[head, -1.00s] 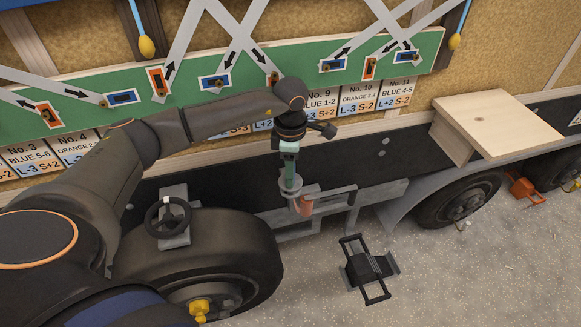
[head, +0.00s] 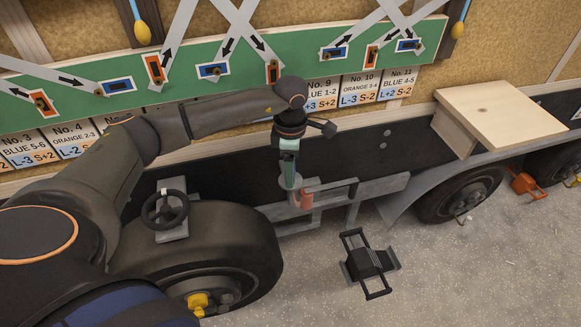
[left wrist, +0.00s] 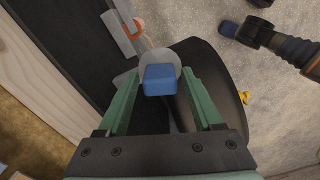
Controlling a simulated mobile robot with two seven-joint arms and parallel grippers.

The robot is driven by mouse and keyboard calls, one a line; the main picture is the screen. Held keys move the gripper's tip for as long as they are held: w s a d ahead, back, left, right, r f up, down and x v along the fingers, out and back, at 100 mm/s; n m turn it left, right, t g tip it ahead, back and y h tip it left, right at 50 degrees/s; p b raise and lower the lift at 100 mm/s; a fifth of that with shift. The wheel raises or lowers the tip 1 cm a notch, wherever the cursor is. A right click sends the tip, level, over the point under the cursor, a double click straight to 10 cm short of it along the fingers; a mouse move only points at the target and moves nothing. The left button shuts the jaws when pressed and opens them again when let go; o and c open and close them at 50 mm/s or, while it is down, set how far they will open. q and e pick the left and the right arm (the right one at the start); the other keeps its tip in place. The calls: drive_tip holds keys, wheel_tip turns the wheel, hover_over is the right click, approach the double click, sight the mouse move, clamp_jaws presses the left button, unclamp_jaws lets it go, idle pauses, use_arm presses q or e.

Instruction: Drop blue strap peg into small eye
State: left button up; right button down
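My left gripper (head: 289,172), with green fingers, points down at the trailer's side. In the left wrist view its fingers (left wrist: 160,82) stand close on both sides of a blue block (left wrist: 160,78), which looks like the blue strap peg's head. A round grey disc (left wrist: 170,60) lies right behind the block; I cannot tell whether it belongs to the peg or to an eye. An orange piece (head: 303,197) is just beside the fingertips, by the grey bracket (head: 375,187). The small eye cannot be made out for certain.
A tyre (head: 215,245) with a black handwheel (head: 165,208) is left of the gripper. A black framed stand (head: 367,262) is on the open floor to the right. A green board (head: 110,100) with crossed straps is behind the arm. A wooden shelf (head: 500,115) juts out at right.

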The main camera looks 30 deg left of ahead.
use_arm(q)
drive_tip(key=shift+o, duration=0.9)
wheel_tip(320, 180, up, 13)
drive_tip(key=shift+f, duration=0.2)
